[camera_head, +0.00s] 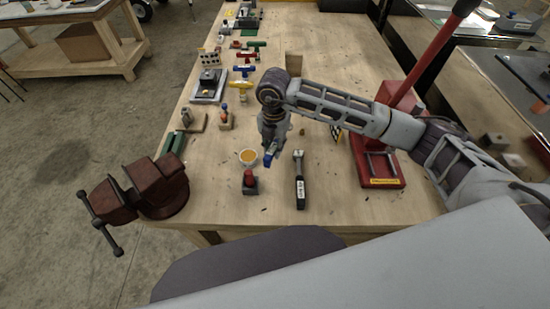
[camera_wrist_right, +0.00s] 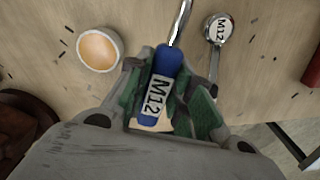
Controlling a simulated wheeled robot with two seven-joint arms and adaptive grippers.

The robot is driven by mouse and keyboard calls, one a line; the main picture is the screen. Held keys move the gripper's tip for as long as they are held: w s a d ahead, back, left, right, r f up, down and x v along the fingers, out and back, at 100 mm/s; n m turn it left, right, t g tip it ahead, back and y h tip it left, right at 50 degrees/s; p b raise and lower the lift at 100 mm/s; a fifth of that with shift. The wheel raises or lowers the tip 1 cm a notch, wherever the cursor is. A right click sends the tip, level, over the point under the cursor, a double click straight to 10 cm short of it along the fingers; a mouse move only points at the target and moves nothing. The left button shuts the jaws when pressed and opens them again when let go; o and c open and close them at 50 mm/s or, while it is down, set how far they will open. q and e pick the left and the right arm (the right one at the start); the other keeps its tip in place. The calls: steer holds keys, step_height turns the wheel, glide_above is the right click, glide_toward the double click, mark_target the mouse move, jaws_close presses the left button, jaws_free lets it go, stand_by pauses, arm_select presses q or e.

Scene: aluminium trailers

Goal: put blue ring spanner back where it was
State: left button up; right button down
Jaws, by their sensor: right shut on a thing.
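The blue ring spanner has a blue handle (camera_wrist_right: 160,85) with a white M12 label, and a bright metal shank runs out of the top of the right wrist view. Its ring end is out of that view. My right gripper (camera_head: 268,154) is shut on the blue handle, whose blue also shows below it in the head view. The green finger pads (camera_wrist_right: 165,108) lie on both sides of the handle. The gripper hangs over the front part of the workbench (camera_head: 325,205), right beside a cup. I cannot tell whether the spanner touches the bench. My left gripper is not in view.
The cup of orange contents (camera_head: 248,157) stands left of the gripper; a black-handled tool (camera_head: 299,185) lies right. A red-topped block (camera_head: 250,182) stands in front. A red vise (camera_head: 150,188) sits at the left edge, a red press (camera_head: 380,170) at right. Several T-handled tools (camera_head: 242,85) lie farther back.

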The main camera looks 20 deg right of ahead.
mark_target(274, 166)
steer(key=shift+f, duration=1.05)
steer(key=shift+f+p, duration=0.6)
steer(key=shift+f, duration=2.1)
steer(key=c, duration=1.3)
jaws_free()
steer(key=shift+o, duration=0.2)
